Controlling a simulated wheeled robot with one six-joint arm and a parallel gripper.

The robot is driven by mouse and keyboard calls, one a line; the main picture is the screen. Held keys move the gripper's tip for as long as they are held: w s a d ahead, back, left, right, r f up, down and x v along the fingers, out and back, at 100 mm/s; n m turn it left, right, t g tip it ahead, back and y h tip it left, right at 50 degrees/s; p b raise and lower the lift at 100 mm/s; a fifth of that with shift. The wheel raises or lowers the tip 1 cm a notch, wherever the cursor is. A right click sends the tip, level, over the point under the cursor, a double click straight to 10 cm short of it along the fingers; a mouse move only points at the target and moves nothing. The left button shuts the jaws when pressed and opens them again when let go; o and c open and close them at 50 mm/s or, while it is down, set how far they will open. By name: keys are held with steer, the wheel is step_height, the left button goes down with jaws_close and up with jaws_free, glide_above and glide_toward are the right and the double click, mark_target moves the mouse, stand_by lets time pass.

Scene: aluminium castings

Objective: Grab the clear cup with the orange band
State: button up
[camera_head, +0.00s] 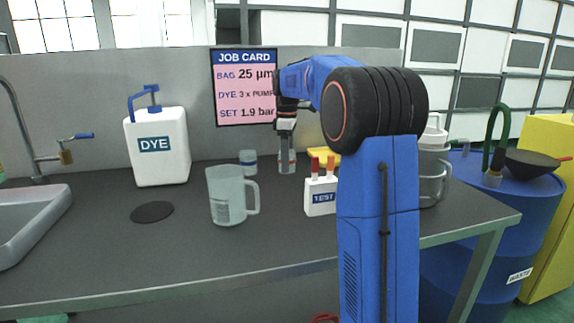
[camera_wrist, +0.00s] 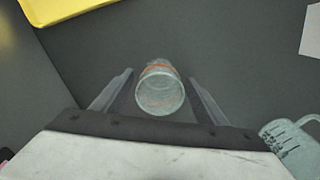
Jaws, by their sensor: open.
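The clear cup with the orange band (camera_head: 287,168) stands upright on the dark bench, below the job card. In the wrist view the clear cup (camera_wrist: 160,95) shows its round rim, with the orange band at its far side. My gripper (camera_head: 286,150) points down over the cup. In the wrist view my gripper (camera_wrist: 160,77) is open, with one finger on each side of the cup and a visible gap to both. A similar clear cup with a blue band (camera_head: 248,158) stands just to the left in the head view.
A measuring jug (camera_head: 226,197) stands in front on the left; it also shows in the wrist view (camera_wrist: 290,143). A white TEST box (camera_head: 320,196) with red tops and a yellow object (camera_head: 327,153) are on the right. The DYE bottle (camera_head: 158,148) is farther left.

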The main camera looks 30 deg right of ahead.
steer(key=shift+c, duration=0.4)
steer(key=c, duration=1.1)
steer(key=shift+o, duration=0.2)
